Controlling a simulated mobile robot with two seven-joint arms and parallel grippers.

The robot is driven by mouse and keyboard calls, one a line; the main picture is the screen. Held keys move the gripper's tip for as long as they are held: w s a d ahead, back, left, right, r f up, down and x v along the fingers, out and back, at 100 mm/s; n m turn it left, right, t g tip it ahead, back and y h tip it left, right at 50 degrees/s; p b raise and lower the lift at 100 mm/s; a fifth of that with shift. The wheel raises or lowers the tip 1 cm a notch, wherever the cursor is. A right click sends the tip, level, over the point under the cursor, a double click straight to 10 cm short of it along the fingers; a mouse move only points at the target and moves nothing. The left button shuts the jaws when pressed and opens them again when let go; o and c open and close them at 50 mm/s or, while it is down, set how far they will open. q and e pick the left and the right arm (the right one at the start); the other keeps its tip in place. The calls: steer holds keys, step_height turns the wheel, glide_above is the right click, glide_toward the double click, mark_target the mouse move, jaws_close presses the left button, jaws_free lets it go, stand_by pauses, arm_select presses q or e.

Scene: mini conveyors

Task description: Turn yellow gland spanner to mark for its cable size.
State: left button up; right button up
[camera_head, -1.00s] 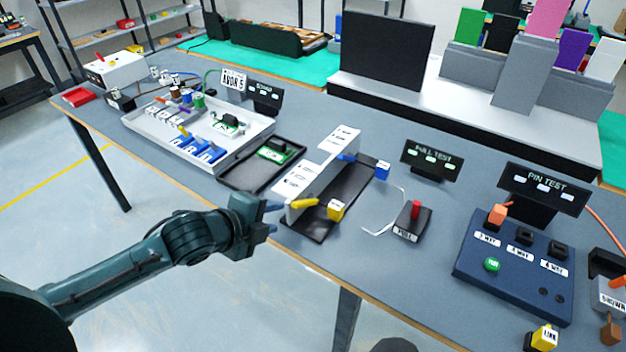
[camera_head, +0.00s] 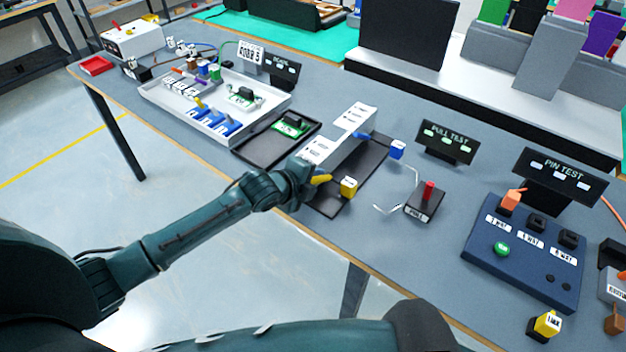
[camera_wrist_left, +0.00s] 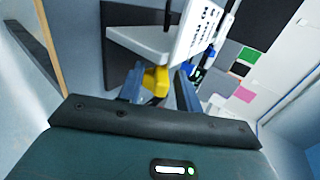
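The yellow gland spanner (camera_head: 321,179) sticks out from the near end of a white labelled stand (camera_head: 322,148) on a black base. A yellow tag block (camera_head: 348,187) is just right of it. My left gripper (camera_head: 312,186) is at the spanner and hides part of it. In the left wrist view, the two fingers (camera_wrist_left: 159,90) are apart, with the yellow spanner (camera_wrist_left: 157,80) between them, nearer the left finger. I cannot tell whether either finger touches it. The label marks are too small to read. A blue spanner (camera_head: 362,135) is at the stand's far end. My right gripper is out of view.
A blue tag block (camera_head: 397,149) and a small tester with a red knob (camera_head: 428,190) stand to the right. A black tray (camera_head: 246,150) with a green board (camera_head: 291,125) lies left of the stand. The table's front edge runs close below my left gripper.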

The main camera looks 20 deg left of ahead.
arm_select(q)
steer(key=shift+w+d+f, duration=0.1)
steer(key=shift+w, duration=0.1)
jaws_close()
stand_by(0.3)
